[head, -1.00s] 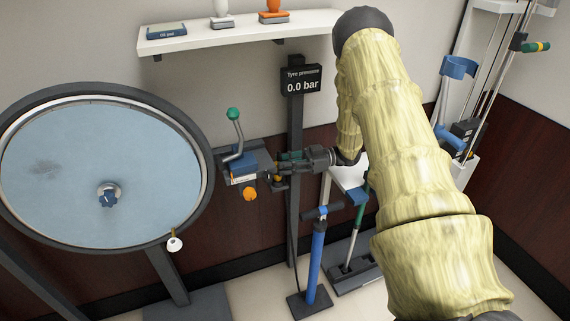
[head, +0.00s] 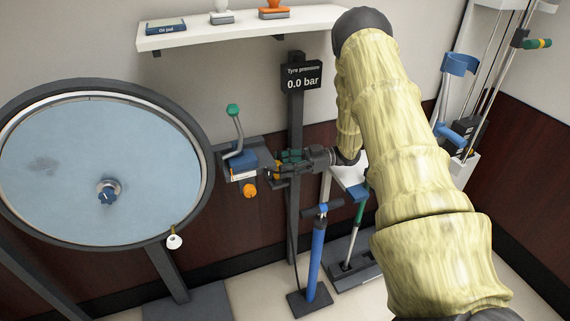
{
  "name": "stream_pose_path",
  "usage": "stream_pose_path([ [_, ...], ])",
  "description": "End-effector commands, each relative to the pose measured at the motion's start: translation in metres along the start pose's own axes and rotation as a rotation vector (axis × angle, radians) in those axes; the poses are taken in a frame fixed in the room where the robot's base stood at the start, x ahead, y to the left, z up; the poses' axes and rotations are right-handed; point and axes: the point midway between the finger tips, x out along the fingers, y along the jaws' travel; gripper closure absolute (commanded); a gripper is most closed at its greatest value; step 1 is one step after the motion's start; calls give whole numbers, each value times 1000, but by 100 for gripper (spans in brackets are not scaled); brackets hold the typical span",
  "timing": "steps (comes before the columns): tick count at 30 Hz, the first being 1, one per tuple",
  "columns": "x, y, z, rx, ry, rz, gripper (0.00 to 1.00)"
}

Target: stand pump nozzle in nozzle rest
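My gripper (head: 275,170) is in front of the dark post, just right of the small bench. Its dark fingers point left and are seen side-on, so I cannot tell whether they are open or shut. A small orange-yellow piece (head: 279,166) shows at the fingers, and green parts (head: 291,155) show just above and behind them. I cannot tell which of these belongs to the pump nozzle or to the nozzle rest, or whether anything is held. The blue stand pump (head: 317,252) stands upright on the floor below, and a thin dark hose (head: 291,235) runs beside the post.
A large wheel (head: 60,190) with a small white-tipped valve (head: 174,241) stands at left. The bench (head: 232,172) carries a green-knobbed lever (head: 235,125) and an orange knob (head: 250,190). A gauge (head: 302,77) reads 0.0 bar. A shelf (head: 240,31) hangs above.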

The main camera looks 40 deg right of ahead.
Motion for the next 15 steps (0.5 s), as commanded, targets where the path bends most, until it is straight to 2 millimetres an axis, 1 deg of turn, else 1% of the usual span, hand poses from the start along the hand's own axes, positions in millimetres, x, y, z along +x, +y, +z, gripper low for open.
stream_pose_path([
  [8, 0, 0, -3, -1, 1, 0, 50],
  [11, 0, 1, -9, -2, 2, 0, 50],
  [15, 0, 1, -26, -4, 1, 0, 50],
])
